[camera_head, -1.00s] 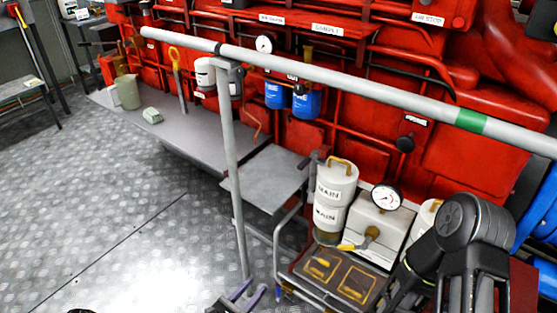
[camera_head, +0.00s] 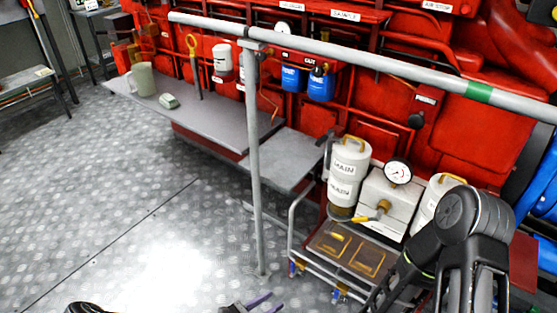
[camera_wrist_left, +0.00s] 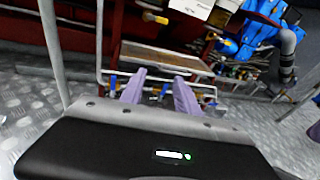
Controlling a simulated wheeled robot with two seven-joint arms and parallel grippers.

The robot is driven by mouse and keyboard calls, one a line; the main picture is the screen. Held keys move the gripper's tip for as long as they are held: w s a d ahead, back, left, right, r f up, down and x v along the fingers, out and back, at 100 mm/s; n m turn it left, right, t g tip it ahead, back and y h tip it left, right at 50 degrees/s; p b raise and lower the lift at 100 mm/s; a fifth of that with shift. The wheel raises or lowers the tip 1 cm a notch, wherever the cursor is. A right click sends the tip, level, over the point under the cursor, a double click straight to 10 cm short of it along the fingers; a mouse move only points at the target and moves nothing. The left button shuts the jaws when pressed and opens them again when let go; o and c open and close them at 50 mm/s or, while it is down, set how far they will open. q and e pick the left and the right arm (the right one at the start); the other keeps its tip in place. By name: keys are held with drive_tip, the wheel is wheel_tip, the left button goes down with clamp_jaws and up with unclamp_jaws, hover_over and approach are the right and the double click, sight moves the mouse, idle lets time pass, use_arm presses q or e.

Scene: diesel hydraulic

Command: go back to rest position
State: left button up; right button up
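A grey post (camera_head: 256,170) stands just behind my left gripper under a long rail (camera_head: 350,58). The cart carries white MAIN containers (camera_head: 346,175) and a gauge box (camera_head: 385,200). A grey bench (camera_head: 210,120) holds a pale jug (camera_head: 143,78). Open floor (camera_head: 130,220) lies left.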

use_arm(q)
drive_tip(key=s+m+g+y+p, duration=0.4)
drive_tip(key=s+m+g, duration=0.95)
drive_tip(key=s, duration=1.05)
drive_tip(key=w+a+r+m+t+y+p, duration=0.2)
drive_tip(key=r+m+p, duration=0.1)
drive_tip(key=r+m, duration=0.2)
drive_tip(key=w+a+r+m+t+y+p, duration=0.2)
drive_tip(key=r+m, duration=0.4)
drive_tip(key=r, duration=0.4)
drive_tip(key=shift+a+p, duration=0.3)
drive_tip(key=shift+p, duration=0.35)
drive_tip(key=shift+m, duration=0.25)
